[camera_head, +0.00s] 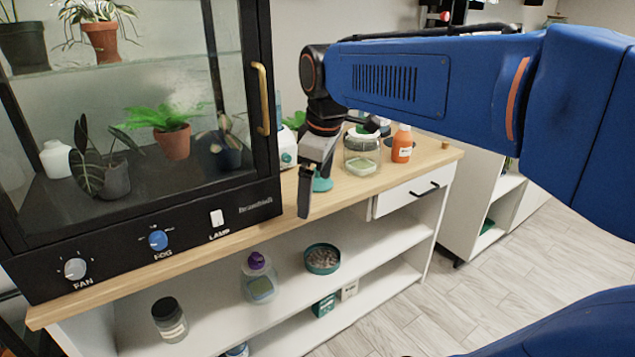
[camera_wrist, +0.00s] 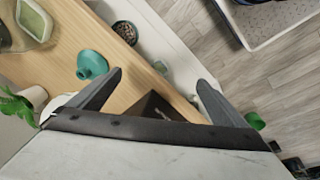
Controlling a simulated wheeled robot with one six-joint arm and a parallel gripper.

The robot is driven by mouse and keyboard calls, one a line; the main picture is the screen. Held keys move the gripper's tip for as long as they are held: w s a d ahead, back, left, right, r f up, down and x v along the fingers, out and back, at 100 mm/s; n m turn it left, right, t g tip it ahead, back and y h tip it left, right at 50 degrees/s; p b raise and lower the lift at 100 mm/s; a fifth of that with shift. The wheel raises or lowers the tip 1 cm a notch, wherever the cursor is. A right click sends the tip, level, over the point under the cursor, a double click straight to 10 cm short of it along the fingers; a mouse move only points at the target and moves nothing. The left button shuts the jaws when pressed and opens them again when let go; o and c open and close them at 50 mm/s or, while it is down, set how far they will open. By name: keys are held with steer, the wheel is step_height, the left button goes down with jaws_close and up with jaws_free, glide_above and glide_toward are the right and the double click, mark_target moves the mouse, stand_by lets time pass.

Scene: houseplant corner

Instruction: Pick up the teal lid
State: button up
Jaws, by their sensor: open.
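The teal lid (camera_wrist: 91,64) lies on the wooden counter in the wrist view, just left of and beyond my left fingertip. It has a raised part on top. In the head view the teal lid (camera_head: 322,184) shows only in part behind my gripper (camera_head: 305,195). My gripper, also in the wrist view (camera_wrist: 160,80), is open and empty. Its fingers point down over the counter's front edge, and the lid is outside the gap between them.
A glass jar (camera_head: 361,155) and an orange bottle (camera_head: 402,144) stand on the counter right of the lid. A black plant cabinet (camera_head: 150,230) stands at left. A round tin of pebbles (camera_head: 322,258) and a purple-capped bottle (camera_head: 259,278) are on the shelf below.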

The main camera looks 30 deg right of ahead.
steer(key=w+d+r+n+g, duration=0.1)
steer(key=w+d+r+n, duration=0.45)
steer(key=w, duration=0.35)
step_height(320, 180, up, 3)
steer(key=n+g, duration=0.2)
steer(key=n, duration=0.3)
glide_above(318, 173)
steer(key=w, duration=0.2)
steer(key=f, duration=1.1)
steer(key=shift+s+d+f, duration=0.2)
steer(key=shift+d+f, duration=0.2)
steer(key=shift+s+f, duration=0.15)
steer(key=shift+f, duration=2.45)
steer(key=c, duration=1.1)
